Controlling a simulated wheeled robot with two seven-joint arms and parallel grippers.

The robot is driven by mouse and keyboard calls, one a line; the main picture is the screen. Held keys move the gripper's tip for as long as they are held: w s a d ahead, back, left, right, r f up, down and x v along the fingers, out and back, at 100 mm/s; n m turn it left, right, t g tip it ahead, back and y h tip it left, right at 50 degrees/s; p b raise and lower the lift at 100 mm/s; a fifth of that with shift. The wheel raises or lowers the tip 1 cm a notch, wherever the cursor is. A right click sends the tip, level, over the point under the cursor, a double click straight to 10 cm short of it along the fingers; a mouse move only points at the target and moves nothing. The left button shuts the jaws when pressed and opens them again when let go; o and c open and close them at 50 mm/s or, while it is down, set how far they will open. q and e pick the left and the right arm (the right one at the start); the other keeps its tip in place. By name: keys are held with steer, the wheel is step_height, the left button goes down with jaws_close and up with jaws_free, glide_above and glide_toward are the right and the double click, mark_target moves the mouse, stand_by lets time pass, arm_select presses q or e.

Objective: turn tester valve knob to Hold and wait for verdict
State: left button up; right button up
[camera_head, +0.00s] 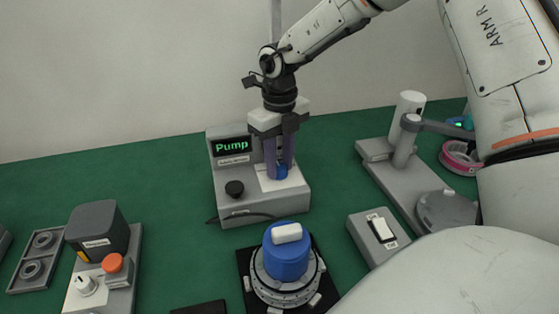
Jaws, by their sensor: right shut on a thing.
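The tester (255,203) is a grey box at the back middle of the green table. Its dark display (233,146) reads "Pump" in green letters. A round black knob (234,188) sits on its left front. My right gripper (278,172) points down over the tester's white plate. It is shut on a blue knob (281,172), which shows only in part between the fingers. Its marking and setting cannot be read. My left gripper is not in view.
A blue cylinder with a white block on top (286,255) stands on a round silver fixture in front. A grey box with a white switch (379,235) and a stand (403,150) are right. A device with an orange button (113,263) and a two-ring tray (38,259) are left.

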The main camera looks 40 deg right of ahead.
steer(key=shift+f+b, duration=0.1)
steer(key=shift+b, duration=0.3)
steer(key=shift+w+f+m+b, duration=0.1)
steer(key=shift+m+b, duration=0.6)
steer(key=shift+b, duration=0.2)
steer(key=m+b, duration=0.2)
steer(key=b, duration=0.1)
steer(key=shift+m+b, duration=0.8)
steer(key=shift+m, duration=0.3)
steer(key=shift+m+b, duration=0.5)
steer(key=shift+m, duration=0.3)
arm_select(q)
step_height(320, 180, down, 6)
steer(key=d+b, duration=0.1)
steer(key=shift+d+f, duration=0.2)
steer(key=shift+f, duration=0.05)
arm_select(e)
steer(key=shift+r+m, duration=0.25)
steer(key=shift+m, duration=1.05)
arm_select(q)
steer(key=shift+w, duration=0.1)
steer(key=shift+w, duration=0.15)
arm_select(e)
steer(key=o, duration=0.8)
